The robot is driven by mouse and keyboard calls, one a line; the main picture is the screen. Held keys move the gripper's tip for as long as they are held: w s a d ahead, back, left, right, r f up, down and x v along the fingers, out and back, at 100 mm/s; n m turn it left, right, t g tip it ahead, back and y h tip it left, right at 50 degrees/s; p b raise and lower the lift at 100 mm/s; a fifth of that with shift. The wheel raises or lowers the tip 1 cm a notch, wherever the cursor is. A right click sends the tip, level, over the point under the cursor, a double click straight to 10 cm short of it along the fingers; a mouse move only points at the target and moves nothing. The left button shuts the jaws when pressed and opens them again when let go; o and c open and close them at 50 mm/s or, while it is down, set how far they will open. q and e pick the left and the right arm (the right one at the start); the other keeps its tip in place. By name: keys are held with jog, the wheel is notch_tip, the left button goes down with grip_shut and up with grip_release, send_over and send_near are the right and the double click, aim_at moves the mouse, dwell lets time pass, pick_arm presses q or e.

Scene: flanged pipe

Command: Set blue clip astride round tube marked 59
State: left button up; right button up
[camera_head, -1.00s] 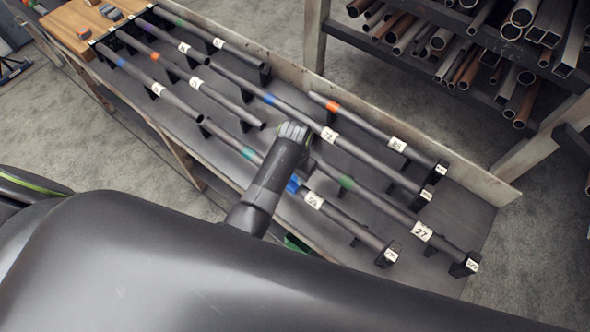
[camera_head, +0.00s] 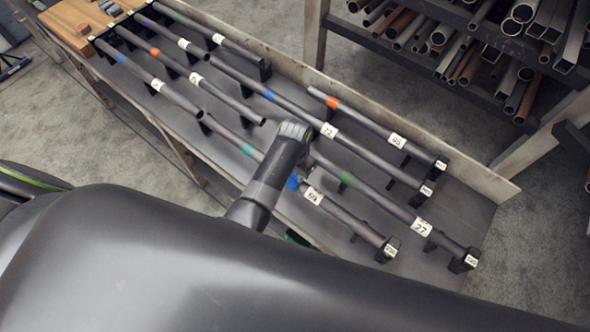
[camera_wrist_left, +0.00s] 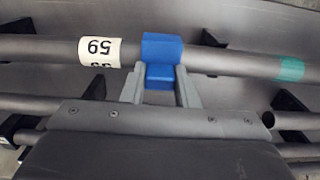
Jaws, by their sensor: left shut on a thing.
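The tube marked 59 (camera_head: 340,214) lies along the near side of the rack, its white label facing up. In the left wrist view the tube (camera_wrist_left: 225,62) crosses the picture, with the 59 label left of the clip. My left gripper (camera_wrist_left: 160,72) is shut on the blue clip (camera_wrist_left: 161,46). The clip overlaps the tube between the label and a teal band; whether it is fully seated I cannot tell. In the head view the blue clip (camera_head: 293,182) shows beside my arm, which hides the fingers. My right gripper is not in view.
Tubes marked 27 (camera_head: 386,208), 72 (camera_head: 370,158) and others lie parallel on black supports across the bench (camera_head: 470,215). A wooden board (camera_head: 72,28) with small grey pieces is at the far left. A pipe shelf (camera_head: 440,65) stands behind.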

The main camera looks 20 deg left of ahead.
pick_arm(q)
jog(key=shift+f, duration=0.55)
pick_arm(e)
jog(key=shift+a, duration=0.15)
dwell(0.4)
pick_arm(q)
jog(key=o, duration=1.1)
